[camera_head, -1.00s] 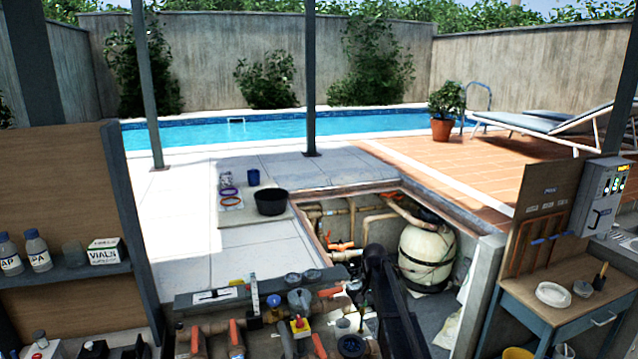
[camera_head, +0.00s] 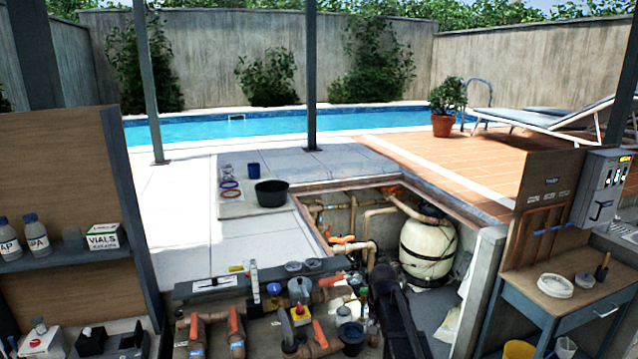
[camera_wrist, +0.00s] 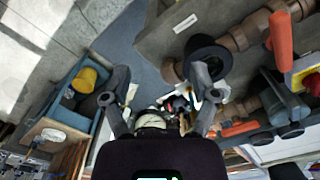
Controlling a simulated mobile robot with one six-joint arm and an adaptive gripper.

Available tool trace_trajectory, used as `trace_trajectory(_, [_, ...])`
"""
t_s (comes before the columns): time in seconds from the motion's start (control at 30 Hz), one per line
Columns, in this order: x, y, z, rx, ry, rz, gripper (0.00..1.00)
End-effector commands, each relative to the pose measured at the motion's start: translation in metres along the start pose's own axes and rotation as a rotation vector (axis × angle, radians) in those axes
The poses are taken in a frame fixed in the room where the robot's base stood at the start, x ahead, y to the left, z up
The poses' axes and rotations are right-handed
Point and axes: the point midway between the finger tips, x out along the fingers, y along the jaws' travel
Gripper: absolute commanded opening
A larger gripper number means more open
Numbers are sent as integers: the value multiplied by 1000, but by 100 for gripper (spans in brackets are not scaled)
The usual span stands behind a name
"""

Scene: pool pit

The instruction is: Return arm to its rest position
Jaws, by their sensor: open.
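My gripper (camera_wrist: 160,80) shows in the wrist view with its two grey fingers spread wide apart. Nothing is held between them. In the head view my dark arm (camera_head: 398,315) stands at the lower middle, in front of the pit. The fingers cannot be made out in that view.
Brown pipes with orange-handled valves (camera_head: 236,325) and a red-and-yellow button (camera_head: 299,313) are left of my arm. A cream filter tank (camera_head: 427,250) stands in the pit behind it. A blue workbench (camera_head: 535,300) is at the right, a shelf (camera_head: 70,258) at the left.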

Motion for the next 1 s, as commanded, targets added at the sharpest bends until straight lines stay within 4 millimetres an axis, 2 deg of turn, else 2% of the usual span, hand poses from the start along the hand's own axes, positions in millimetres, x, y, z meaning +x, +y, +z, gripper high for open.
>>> trace_trajectory(0.03, [16,8,25,-24,0,0,76])
trace_trajectory(0.2, [46,30,91,-136,0,0,76])
trace_trajectory(0.3, [61,41,124,-198,0,1,76])
trace_trajectory(0.43, [74,51,155,-259,0,1,76])
trace_trajectory(0.6, [80,57,172,-299,0,1,76])
trace_trajectory(1.0, [79,57,173,-306,0,1,76])
